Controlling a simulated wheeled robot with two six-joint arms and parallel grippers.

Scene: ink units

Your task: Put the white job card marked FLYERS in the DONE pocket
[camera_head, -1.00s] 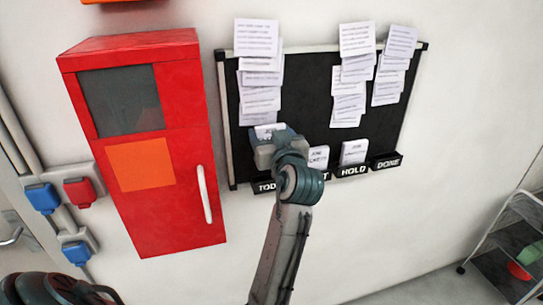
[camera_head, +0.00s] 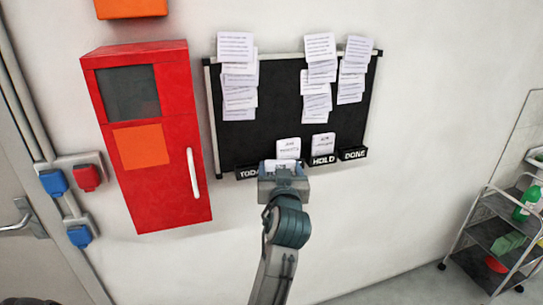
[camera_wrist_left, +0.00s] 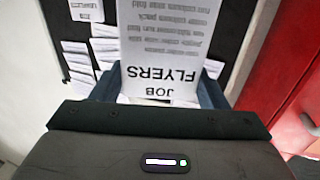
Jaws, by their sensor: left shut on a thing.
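My left gripper (camera_head: 283,168) is shut on the white FLYERS card, in front of the lower edge of the black board (camera_head: 275,110). In the left wrist view the card (camera_wrist_left: 165,45) fills the space between the fingers, with its print upside down. In the head view the gripper mostly hides it. The DONE pocket (camera_head: 354,154) is at the board's lower right, to the right of the gripper and apart from it. No card shows standing in it. My right gripper is not in view.
The HOLD pocket (camera_head: 323,160) holds a white card (camera_head: 322,143). Another card (camera_head: 288,148) stands behind my gripper. The TODAY pocket (camera_head: 248,174) is partly hidden. A red cabinet (camera_head: 160,190) is left of the board; a shelf cart (camera_head: 500,235) stands far right.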

